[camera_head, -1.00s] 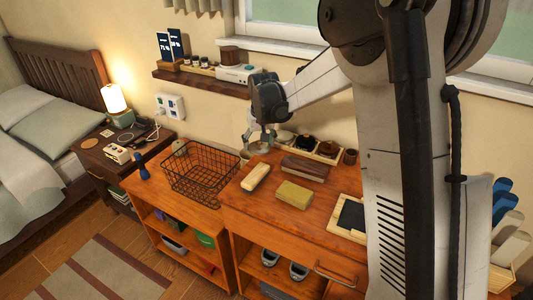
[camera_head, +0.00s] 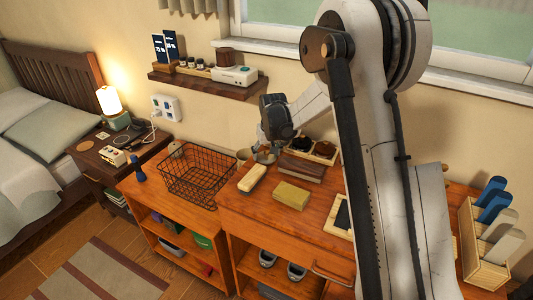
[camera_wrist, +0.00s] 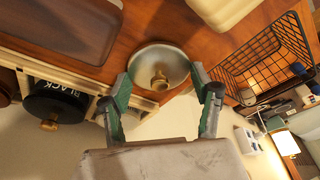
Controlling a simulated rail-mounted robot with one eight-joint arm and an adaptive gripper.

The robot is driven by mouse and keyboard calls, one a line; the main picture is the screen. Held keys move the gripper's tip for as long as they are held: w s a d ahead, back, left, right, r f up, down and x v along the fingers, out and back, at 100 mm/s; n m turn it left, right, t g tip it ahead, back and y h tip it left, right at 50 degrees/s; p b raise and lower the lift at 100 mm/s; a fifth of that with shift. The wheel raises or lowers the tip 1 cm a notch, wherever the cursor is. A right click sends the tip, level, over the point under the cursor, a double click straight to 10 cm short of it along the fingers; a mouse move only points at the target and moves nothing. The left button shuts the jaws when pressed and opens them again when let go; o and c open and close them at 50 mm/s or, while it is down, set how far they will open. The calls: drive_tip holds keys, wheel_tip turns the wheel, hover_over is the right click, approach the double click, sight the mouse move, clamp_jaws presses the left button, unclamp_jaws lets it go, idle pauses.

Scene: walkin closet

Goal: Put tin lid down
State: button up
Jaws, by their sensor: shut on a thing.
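The tin lid (camera_wrist: 174,60) is a round grey metal disc with a brass knob. I cannot tell whether the lid touches the wood. A dark tin marked "BLACK" (camera_wrist: 65,98) with a brass knob stands in a tray to the left in the wrist view.
A black wire basket (camera_head: 197,177) stands left of the lid. A cream block (camera_head: 252,178), an olive block (camera_head: 291,195) and a brown case (camera_head: 302,167) lie in front and to the right. The tray of tins (camera_head: 325,158) is behind the case. A shelf (camera_head: 205,86) hangs above.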

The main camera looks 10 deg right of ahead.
sight(269, 162)
drive_tip(key=shift+f, duration=0.1)
drive_tip(key=o, duration=0.9)
drive_tip(key=shift+c, duration=0.2)
drive_tip(key=s+r, duration=0.6)
drive_tip(key=r, duration=0.4)
drive_tip(key=s+r, duration=0.6)
drive_tip(key=r, duration=0.3)
drive_tip(key=s+r+t, duration=0.1)
drive_tip(key=s+t, duration=0.3)
drive_tip(key=s, duration=2.6)
drive_tip(key=shift+r+m, duration=0.3)
drive_tip(key=shift+m, duration=0.1)
